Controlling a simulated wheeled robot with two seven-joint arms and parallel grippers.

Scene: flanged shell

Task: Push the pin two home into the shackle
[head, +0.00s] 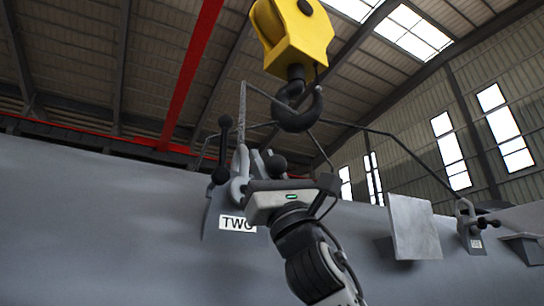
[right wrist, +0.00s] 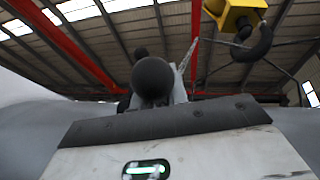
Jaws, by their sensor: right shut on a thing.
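The shackle (head: 240,172) is a grey bow standing at a grey bracket marked TWO (head: 236,224) on the big grey shell (head: 110,225). A sling rises from it. My right gripper (head: 262,187) is right of the shackle, close to it. A dark bar (head: 225,145) with ball ends stands left of the shackle. My left gripper is out of view.
A yellow hoist block (head: 291,38) with a dark hook (head: 298,108) hangs above, with sling legs running down from it. At right are a grey plate (head: 412,228) and another shackle (head: 468,222) with a black-knobbed pin. Air around my gripper's right is fairly open.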

